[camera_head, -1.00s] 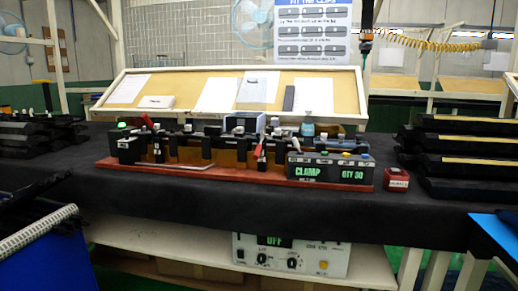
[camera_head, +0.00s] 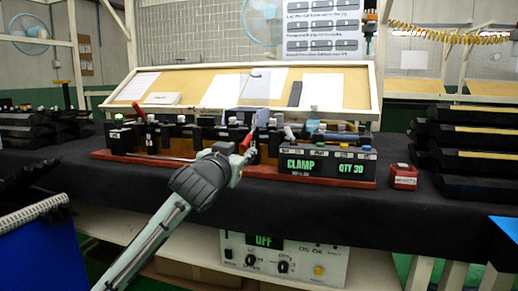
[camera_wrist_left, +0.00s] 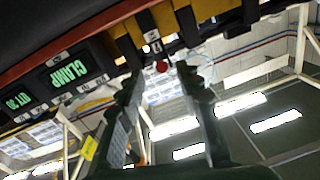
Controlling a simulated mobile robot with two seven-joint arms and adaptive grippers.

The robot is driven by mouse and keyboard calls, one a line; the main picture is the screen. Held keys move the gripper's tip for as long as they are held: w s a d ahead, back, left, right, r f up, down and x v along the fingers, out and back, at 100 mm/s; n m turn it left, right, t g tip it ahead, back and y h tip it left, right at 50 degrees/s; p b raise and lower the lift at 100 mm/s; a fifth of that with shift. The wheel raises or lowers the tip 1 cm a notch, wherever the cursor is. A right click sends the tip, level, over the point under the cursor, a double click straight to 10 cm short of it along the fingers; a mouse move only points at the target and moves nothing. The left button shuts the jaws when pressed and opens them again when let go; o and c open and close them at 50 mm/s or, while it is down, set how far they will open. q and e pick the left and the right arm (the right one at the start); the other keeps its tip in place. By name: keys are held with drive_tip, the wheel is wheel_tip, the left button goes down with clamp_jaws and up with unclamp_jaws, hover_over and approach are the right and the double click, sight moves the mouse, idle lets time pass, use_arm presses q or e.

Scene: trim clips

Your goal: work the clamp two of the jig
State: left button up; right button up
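The jig is a row of black and amber blocks on a red-brown base (camera_head: 120,157) on the dark table. One red clamp lever (camera_head: 137,109) stands at its left end. A second red lever (camera_head: 246,142), apparently clamp two, stands near the middle, partly hidden by my left gripper (camera_head: 250,142). In the left wrist view, its red tip (camera_wrist_left: 162,66) appears between the two spread fingers of my left gripper (camera_wrist_left: 161,74); contact cannot be told. The jig's display panel (camera_head: 327,166) reads CLAMP, QTY 30. My right gripper is not in view.
A small red box (camera_head: 403,176) sits right of the jig. Stacked black trays (camera_head: 465,155) fill the table's right side. A sloped board (camera_head: 330,92) with papers stands behind. A power unit (camera_head: 283,259) sits on the shelf below.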

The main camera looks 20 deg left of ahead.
sight(244, 144)
use_arm(q)
drive_tip(key=shift+w+r, duration=0.6)
drive_tip(key=shift+w, duration=0.05)
drive_tip(key=w, duration=0.6)
drive_tip(key=shift+a+f, duration=0.15)
drive_tip(key=shift+c, duration=0.2)
clamp_jaws()
